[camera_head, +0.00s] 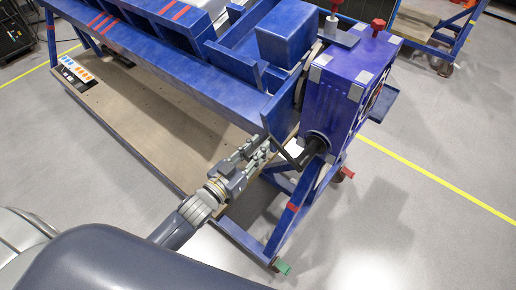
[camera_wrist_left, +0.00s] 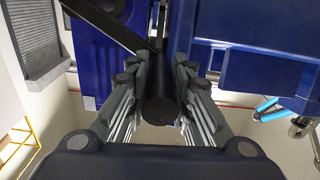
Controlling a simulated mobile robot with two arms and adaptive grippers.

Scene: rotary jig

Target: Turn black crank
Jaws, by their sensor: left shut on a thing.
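The black crank (camera_head: 304,153) sticks out of the lower side of the blue jig box (camera_head: 341,82). Its arm runs left from the hub toward my gripper. In the left wrist view the black crank handle (camera_wrist_left: 159,108) lies between the two fingers, and its bar runs up to the upper left. My left gripper (camera_head: 266,147) is shut on the crank handle; the fingers (camera_wrist_left: 160,88) flank it on both sides. In the head view the fingers partly cover the handle. My right gripper is not in view.
The long blue jig frame (camera_head: 160,47) extends to the upper left above a wooden shelf (camera_head: 140,118). Red knobs (camera_head: 378,26) stand on top of the box. A blue leg with castors (camera_head: 284,267) stands below the crank. Grey floor is open at the right.

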